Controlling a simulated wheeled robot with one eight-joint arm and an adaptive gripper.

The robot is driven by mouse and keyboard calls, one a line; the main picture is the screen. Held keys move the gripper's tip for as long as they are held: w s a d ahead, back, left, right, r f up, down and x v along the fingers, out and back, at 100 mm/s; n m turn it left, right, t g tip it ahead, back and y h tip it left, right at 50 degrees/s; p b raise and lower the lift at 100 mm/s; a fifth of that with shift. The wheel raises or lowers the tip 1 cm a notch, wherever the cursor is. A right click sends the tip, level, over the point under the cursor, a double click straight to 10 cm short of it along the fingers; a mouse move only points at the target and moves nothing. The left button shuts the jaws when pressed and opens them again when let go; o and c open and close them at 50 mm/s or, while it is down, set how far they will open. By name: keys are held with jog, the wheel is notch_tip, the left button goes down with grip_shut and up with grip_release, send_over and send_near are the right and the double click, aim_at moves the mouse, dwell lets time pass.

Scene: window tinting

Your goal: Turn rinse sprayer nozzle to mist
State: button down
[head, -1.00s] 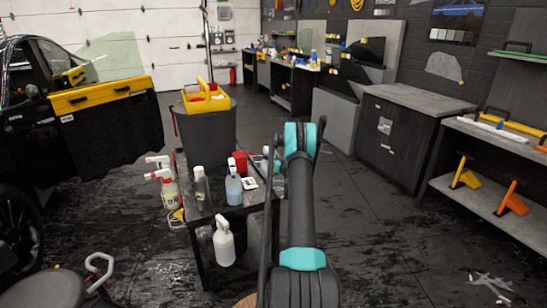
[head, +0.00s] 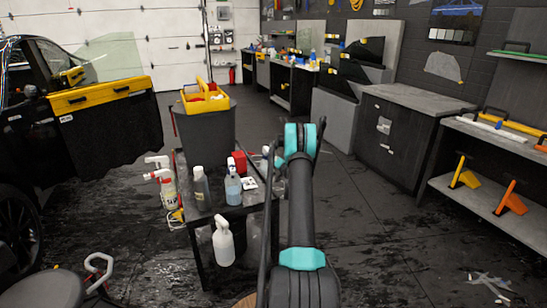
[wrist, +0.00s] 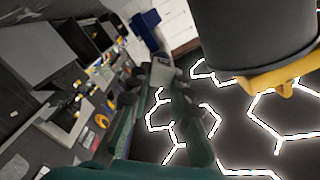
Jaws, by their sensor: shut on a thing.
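My gripper (wrist: 165,110) fills the middle of the wrist view, its dark fingers closed around a small grey piece (wrist: 160,66) that looks like a sprayer nozzle. A dark blue shape (wrist: 145,20) lies beyond it; I cannot tell whether the two are joined. In the head view my arm hides the gripper, and a pale sprayer top (head: 266,152) shows just left of the arm at the table's right edge. The nozzle's setting is too small to read. A bottle of blue liquid (head: 233,190) and a clear bottle (head: 201,188) stand on the small table.
A white spray bottle (head: 223,243) is at the table's (head: 205,214) front side. Red-and-white sprayers (head: 165,185) are at its left. A red box (head: 239,160) is behind the blue bottle. A dark bucket (head: 205,135) with a yellow caddy stands behind.

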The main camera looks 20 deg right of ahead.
jog(key=m, duration=0.9)
jog(key=shift+d+f, duration=0.15)
jog(key=shift+f, duration=0.15)
jog(key=shift+m, duration=0.3)
jog(key=c, duration=1.4)
grip_release()
jog(key=shift+o, duration=0.2)
jog(key=shift+s, duration=0.1)
jog(key=s, duration=1.1)
jog(key=shift+s+d, duration=0.2)
jog(key=shift+s, duration=0.2)
